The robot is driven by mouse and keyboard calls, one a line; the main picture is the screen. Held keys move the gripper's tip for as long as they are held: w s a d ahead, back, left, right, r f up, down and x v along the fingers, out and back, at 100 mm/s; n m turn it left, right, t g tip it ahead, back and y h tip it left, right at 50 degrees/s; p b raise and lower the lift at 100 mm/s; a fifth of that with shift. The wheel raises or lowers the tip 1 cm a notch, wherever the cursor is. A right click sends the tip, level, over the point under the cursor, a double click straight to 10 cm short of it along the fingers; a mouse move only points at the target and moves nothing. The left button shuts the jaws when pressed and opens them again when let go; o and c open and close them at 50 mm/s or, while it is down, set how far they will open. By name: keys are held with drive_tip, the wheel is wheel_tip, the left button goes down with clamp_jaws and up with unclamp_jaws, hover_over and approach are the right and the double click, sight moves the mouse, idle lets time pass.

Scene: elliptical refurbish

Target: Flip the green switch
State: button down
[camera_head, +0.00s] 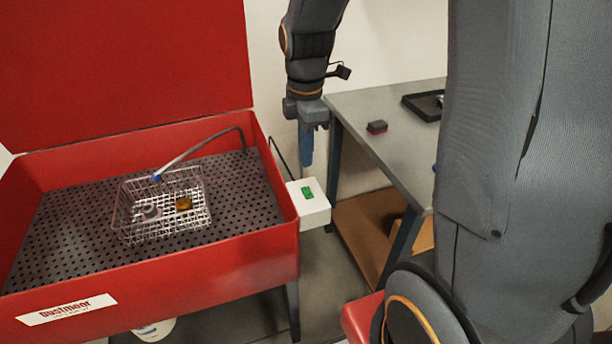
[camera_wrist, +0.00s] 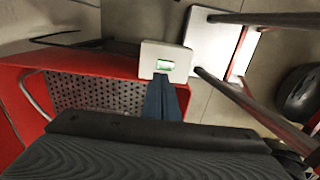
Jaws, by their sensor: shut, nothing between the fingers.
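The green switch (camera_head: 307,193) sits on top of a white box (camera_head: 315,211) fixed to the right side of the red washing tank. It also shows in the wrist view (camera_wrist: 164,66), where it looks pale green in the middle of the white box (camera_wrist: 148,60). My gripper (camera_head: 306,162) has blue fingers pointing down, shut and empty. In the head view it hangs above and behind the box. In the wrist view the fingertips (camera_wrist: 161,78) appear just at the near edge of the switch. I cannot tell whether they touch it.
The red tank (camera_head: 180,262) has a raised lid (camera_head: 120,70) and holds a wire basket (camera_head: 125,225) with small parts. A hose (camera_head: 200,143) arches over the basket.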

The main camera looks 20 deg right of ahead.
sight(308, 192)
wheel_tip(308, 192, down, 8)
drive_tip(key=shift+r+p, duration=0.1)
drive_tip(key=shift+p, duration=0.8)
drive_tip(key=shift+s, duration=0.15)
drive_tip(key=shift+s+r+p, duration=0.15)
drive_tip(key=shift+s+p, duration=0.45)
drive_tip(key=shift+r+p, duration=0.35)
drive_tip(key=shift+r, duration=0.05)
wheel_tip(308, 192, up, 13)
drive_tip(key=w, duration=0.2)
idle(0.4)
